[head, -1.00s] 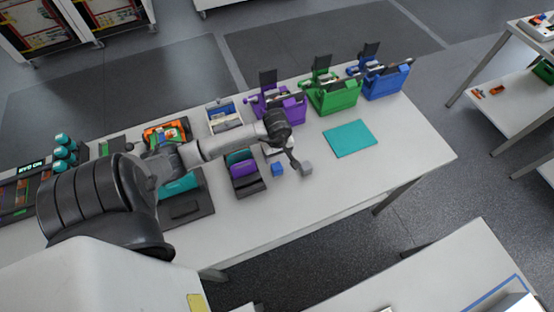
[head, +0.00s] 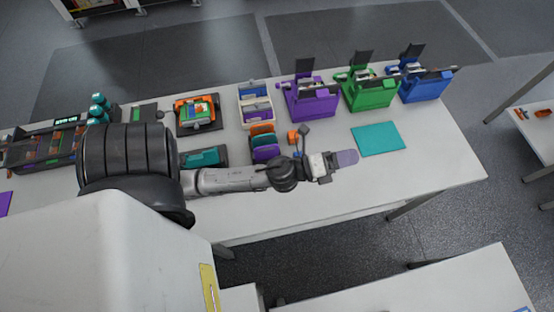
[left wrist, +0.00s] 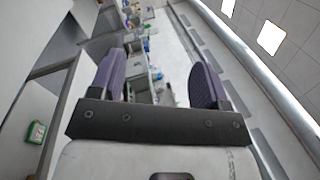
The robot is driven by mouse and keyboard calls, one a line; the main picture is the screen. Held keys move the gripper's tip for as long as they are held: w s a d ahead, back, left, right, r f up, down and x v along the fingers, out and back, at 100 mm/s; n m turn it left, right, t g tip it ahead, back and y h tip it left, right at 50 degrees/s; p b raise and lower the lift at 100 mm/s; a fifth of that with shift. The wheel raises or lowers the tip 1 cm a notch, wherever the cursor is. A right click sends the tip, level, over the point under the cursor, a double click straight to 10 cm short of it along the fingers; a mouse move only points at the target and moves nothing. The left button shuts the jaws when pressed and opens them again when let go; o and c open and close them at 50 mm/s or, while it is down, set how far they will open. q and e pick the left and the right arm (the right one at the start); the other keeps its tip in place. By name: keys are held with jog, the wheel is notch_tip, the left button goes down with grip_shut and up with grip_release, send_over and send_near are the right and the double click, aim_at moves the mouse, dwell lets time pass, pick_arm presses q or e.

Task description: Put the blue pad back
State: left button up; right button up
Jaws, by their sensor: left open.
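My left gripper (head: 346,158) is stretched out to the right over the table's front part, left of and nearer than the teal mat. In the left wrist view its two purplish fingers (left wrist: 160,82) stand wide apart with nothing between them. A blue piece (head: 257,86) lies in the back of the white tray (head: 241,110). I cannot tell whether it is the blue pad. The dark rack (head: 252,131), behind my left arm, holds orange, teal and purple pads. My right gripper is not in view.
A flat teal mat (head: 378,138) lies right of my gripper. Purple (head: 312,102), green (head: 368,94) and blue (head: 427,87) fixtures stand along the back. A small orange block (head: 293,137) is beside the rack. The table's front right is clear.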

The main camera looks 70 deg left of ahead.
pick_arm(q)
jog(key=s+f+n+g+y, duration=0.5)
jog(key=s+f+n+g, duration=0.65)
jog(key=n, duration=0.75)
jog(key=s+d+f+n+g+h, duration=0.2)
jog(key=s+d+g+h, duration=0.1)
jog(key=s, duration=0.5)
jog(key=shift+d+f+g, duration=0.25)
jog(key=shift+d+g, duration=0.6)
jog(key=shift+d, duration=0.2)
jog(key=shift+n, duration=0.3)
